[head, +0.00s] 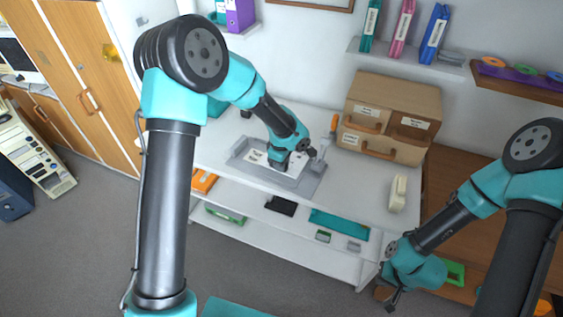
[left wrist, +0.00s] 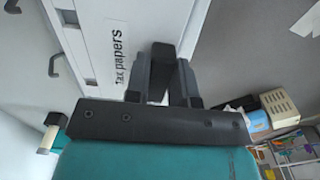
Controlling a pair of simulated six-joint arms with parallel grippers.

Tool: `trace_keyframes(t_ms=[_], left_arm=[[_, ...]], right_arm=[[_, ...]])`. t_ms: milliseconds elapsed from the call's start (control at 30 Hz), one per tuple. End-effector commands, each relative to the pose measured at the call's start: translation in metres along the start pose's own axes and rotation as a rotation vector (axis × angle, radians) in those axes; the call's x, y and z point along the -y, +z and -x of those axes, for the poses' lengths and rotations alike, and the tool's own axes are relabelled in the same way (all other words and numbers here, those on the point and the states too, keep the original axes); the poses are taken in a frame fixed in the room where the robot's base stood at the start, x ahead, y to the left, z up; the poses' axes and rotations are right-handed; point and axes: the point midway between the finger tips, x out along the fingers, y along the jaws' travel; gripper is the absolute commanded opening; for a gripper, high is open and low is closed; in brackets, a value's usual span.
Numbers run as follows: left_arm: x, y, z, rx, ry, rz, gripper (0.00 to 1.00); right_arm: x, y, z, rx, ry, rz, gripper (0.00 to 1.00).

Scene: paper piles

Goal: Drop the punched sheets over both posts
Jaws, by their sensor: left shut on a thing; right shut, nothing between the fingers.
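My left gripper (head: 280,166) reaches down over a grey tray-like base (head: 308,184) on the white desk. White sheets (head: 256,157) with a printed label lie at the gripper, partly hidden by it. I cannot make out two posts or the punched holes. My right gripper (head: 393,302) is shut and empty, low in front of the desk's right end.
A lever with a brown knob (head: 333,124) stands right of the base. A cardboard drawer box (head: 395,105) stands at the back right, a cream object (head: 398,193) in front of it. A shelf below (head: 285,222) holds small items.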

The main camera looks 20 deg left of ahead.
Motion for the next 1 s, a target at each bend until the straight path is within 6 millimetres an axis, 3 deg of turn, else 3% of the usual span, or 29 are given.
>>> trace_keyframes(t_ms=[1000], left_arm=[[0.000, 0.000, -0.024, 0.000, -0.001, -0.001, 0.00]], right_arm=[[0.000, 0.000, 0.000, 0.000, 0.000, 0.000, 0.00]])
